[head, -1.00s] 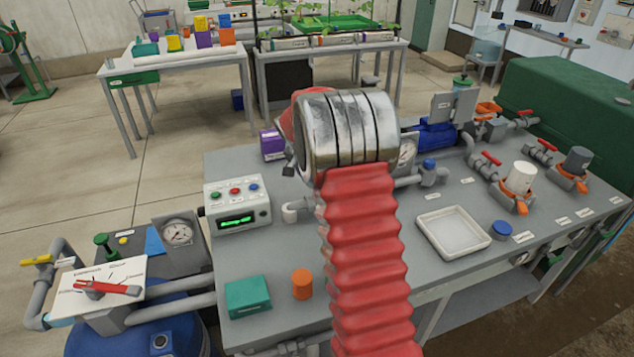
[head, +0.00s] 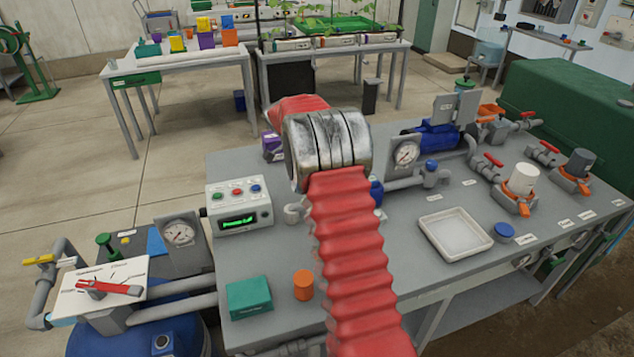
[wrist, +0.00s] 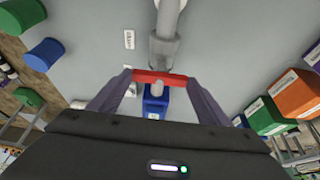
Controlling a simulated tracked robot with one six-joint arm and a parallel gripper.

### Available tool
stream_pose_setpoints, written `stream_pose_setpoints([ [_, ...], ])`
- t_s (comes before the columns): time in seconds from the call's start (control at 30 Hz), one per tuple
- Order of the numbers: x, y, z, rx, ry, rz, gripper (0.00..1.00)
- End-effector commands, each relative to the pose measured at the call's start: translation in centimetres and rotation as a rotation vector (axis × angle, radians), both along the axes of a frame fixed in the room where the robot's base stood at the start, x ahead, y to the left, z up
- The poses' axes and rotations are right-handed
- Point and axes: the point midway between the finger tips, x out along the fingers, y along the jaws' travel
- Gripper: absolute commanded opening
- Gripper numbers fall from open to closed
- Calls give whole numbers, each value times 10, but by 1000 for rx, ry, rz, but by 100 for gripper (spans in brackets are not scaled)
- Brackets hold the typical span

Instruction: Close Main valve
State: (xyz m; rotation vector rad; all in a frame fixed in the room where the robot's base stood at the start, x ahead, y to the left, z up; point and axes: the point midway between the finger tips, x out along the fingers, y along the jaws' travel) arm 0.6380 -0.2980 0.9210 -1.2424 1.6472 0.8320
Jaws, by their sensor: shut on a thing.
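In the wrist view, a red valve lever (wrist: 160,77) lies between my gripper's fingers (wrist: 160,80), one finger at each end. My gripper is shut on this lever. The lever lies crosswise to the grey pipe (wrist: 165,22). A blue valve body (wrist: 156,100) shows just below the lever. A small label (wrist: 129,40) stands beside the pipe, too small to read surely. In the head view, my arm hides my gripper and the lever. A bit of blue shows beside my arm there, partly hidden.
On the grey bench stand a control box (head: 238,207) with a lit green display, a pressure gauge (head: 406,157), a white tray (head: 456,236), a teal box (head: 249,297) and an orange cylinder (head: 304,285). Other red-levered valves (head: 493,160) are at the right.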

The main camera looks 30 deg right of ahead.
Motion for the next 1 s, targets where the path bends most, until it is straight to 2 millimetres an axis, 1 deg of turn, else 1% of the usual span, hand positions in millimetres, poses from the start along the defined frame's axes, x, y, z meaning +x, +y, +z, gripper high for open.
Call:
stream_pose_setpoints([
  [0.03,4,4,0,4,-8,-1,48],
  [0.37,4,3,0,3,-10,-5,48],
  [0.4,4,3,0,3,-10,-5,72],
  [0.6,3,2,0,2,-8,-6,86],
  [0.67,2,1,0,1,-6,-5,89],
  [0.87,1,1,0,1,-4,-6,89],
  [1.0,2,2,4,0,-4,-6,89],
])
